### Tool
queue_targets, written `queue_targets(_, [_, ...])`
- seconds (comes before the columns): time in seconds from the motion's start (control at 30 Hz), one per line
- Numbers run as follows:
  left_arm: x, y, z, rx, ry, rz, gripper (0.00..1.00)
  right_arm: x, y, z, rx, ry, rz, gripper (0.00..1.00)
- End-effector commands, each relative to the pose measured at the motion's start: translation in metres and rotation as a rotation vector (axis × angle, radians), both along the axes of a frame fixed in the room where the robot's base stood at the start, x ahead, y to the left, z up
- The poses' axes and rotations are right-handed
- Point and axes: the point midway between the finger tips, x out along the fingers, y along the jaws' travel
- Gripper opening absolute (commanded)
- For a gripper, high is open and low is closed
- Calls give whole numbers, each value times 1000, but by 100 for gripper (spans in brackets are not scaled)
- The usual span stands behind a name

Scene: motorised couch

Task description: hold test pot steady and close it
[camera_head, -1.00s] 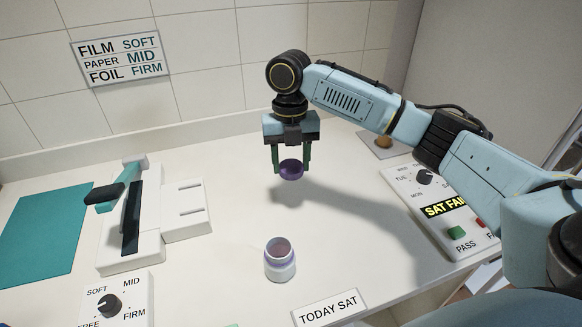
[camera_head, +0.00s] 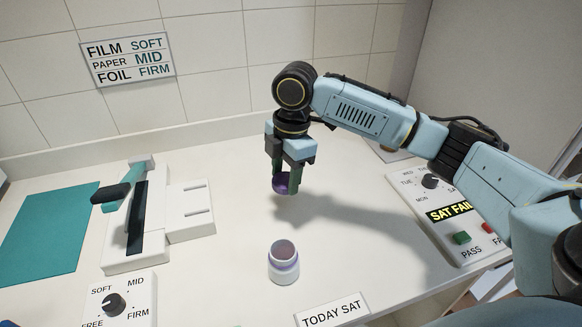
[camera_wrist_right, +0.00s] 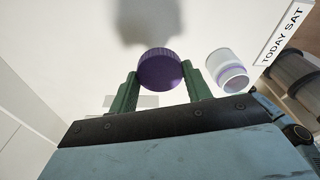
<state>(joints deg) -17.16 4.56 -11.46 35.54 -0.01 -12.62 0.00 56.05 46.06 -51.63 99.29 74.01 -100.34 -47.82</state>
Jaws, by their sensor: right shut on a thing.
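The test pot (camera_head: 283,262) is a small white jar with a purple-tinged band and an open top. It stands upright on the counter, and it also shows in the right wrist view (camera_wrist_right: 228,70). My right gripper (camera_head: 285,186) is shut on a purple lid (camera_wrist_right: 160,69) and holds it above the counter. In the head view the lid (camera_head: 281,184) is behind and above the pot, apart from it. My left gripper is not in view.
A lever device (camera_head: 135,215) and a teal mat (camera_head: 45,228) are on the left. A dial box (camera_head: 120,303) is at the front left. A TODAY SAT sign (camera_head: 332,310) stands right of the pot. The counter around the pot is clear.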

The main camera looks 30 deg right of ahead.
Motion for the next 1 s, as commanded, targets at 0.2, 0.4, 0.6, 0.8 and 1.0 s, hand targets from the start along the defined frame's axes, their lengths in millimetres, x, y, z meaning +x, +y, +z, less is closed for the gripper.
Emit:
queue_targets(0.2, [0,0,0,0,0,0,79,-9,15,-1,0,-1,-428,24])
queue_targets(0.4, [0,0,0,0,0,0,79,-18,28,-1,0,0,-821,24])
queue_targets(0.6, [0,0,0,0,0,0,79,-27,41,-1,1,0,-1199,24])
queue_targets(0.8, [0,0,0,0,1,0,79,-34,50,-1,0,1,-1475,24])
queue_targets(1.0, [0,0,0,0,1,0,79,-37,53,-1,1,1,-1590,24])
